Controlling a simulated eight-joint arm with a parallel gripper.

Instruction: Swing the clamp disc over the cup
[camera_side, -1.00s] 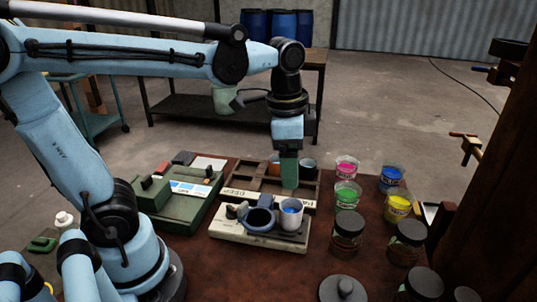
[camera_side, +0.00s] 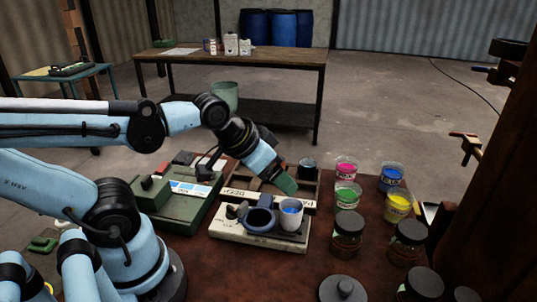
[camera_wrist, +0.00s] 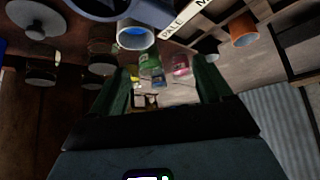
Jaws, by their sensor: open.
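The clamp disc (camera_side: 260,219), a dark blue-grey ring, sits on the left and middle of a pale mixer base (camera_side: 258,238). A light grey cup (camera_side: 291,221) with blue contents stands upright on the base's right, beside the disc and not under it. In the wrist view the cup (camera_wrist: 135,42) shows at the top, with part of the disc (camera_wrist: 98,8) cut off by the edge. My gripper (camera_side: 287,186) slants down to the right, above and behind the cup. In the wrist view its green fingers (camera_wrist: 163,75) are apart with nothing gripped.
A wooden divided tray (camera_side: 305,180) stands behind the base, with a dark pot (camera_side: 307,168) in it. A green machine (camera_side: 182,203) is at left. Cups of pink (camera_side: 346,168), green (camera_side: 346,194), blue (camera_side: 391,176) and yellow paint (camera_side: 398,206) and lidded jars (camera_side: 408,242) stand at right.

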